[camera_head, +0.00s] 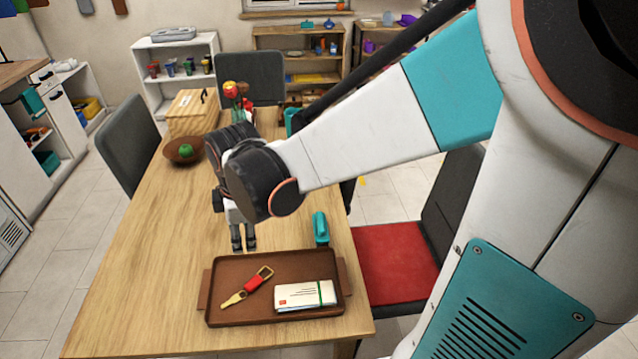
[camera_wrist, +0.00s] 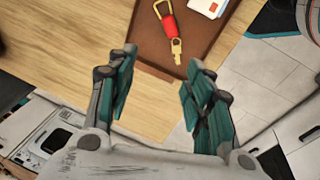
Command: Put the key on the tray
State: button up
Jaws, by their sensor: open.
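The key (camera_head: 246,286), gold with a red fob and a gold clasp, lies on the brown tray (camera_head: 225,313), on its left half. In the wrist view the key (camera_wrist: 171,27) lies on the tray (camera_wrist: 145,44), ahead of the fingers. My gripper (camera_head: 243,246) is above the table just behind the tray's far edge, pointing down. In the wrist view my gripper (camera_wrist: 158,88) has its fingers apart with nothing between them. It is apart from the key.
White envelopes (camera_head: 304,296) lie on the tray right of the key. A teal object (camera_head: 320,228) stands behind the tray. A wooden bowl (camera_head: 184,150) with a green item, a wooden box (camera_head: 192,113) and flowers (camera_head: 232,90) stand farther back. The table's left side is clear.

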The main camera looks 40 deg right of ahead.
jog(key=s+r+m+t, duration=0.4)
jog(key=s+r+m, duration=0.5)
jog(key=s+m, duration=0.2)
jog(key=shift+a+m+t, duration=0.3)
jog(key=shift+a+m, duration=0.15)
jog(key=shift+m, duration=0.55)
jog(key=shift+s+d, duration=0.1)
